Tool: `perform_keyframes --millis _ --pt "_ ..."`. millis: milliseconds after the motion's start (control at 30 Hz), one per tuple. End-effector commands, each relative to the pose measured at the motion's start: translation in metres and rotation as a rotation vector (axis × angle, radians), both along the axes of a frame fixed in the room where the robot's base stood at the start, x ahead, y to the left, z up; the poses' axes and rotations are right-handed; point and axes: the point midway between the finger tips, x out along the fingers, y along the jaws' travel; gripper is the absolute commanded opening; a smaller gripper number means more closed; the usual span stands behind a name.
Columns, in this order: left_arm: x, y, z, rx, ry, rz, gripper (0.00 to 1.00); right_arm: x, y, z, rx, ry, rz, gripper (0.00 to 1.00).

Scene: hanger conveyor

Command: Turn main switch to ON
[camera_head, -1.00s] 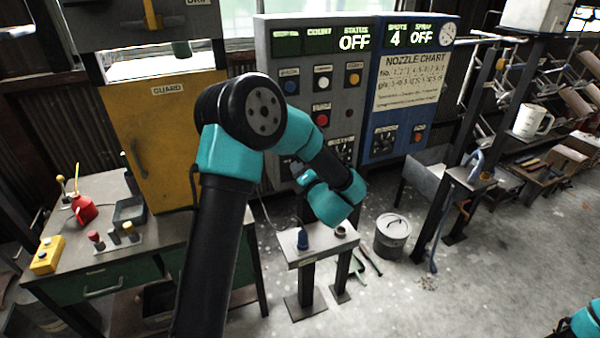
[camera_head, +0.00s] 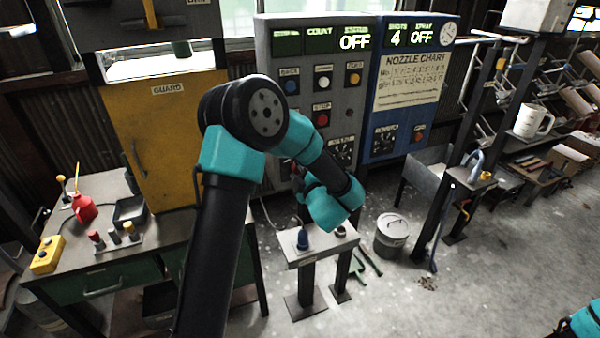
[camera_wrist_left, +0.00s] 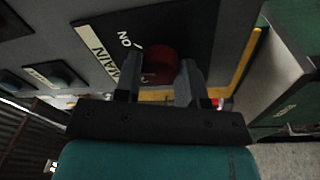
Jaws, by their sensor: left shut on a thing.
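The main switch shows in the left wrist view as a red knob (camera_wrist_left: 158,66) on a black plate (camera_wrist_left: 125,30) marked MAIN and ON. The left gripper (camera_wrist_left: 160,62) is shut on this knob, with one finger on each side. In the head view the left wrist (camera_head: 332,205) is in front of the lower part of the grey control cabinet (camera_head: 268,85), and the arm hides the knob and fingertips. The cabinet's status display (camera_head: 355,42) reads OFF. Only a teal part of the right arm (camera_head: 585,322) shows; its gripper is out of frame.
A blue nozzle cabinet (camera_head: 380,125) stands right of the grey one. A yellow guard door (camera_head: 165,130) is at the left. A small stand (camera_head: 318,252) with a blue item is below the left wrist.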

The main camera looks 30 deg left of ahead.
Motion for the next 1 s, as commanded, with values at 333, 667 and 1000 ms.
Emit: perform_keyframes --millis 333,667,1000 --pt "-0.0008 0.0002 -0.0006 0.198 0.257 -0.001 0.13 0.0 0.0 0.0 0.0 0.0 0.0 0.43" --pt "-0.001 0.0005 -0.0006 0.335 0.433 -0.001 0.13 0.0 0.0 0.0 0.0 0.0 0.0 0.43" --pt "-0.0011 0.0006 -0.0004 0.379 0.49 0.0 0.13 0.0 0.0 0.0 0.0 0.0 0.0 0.43"
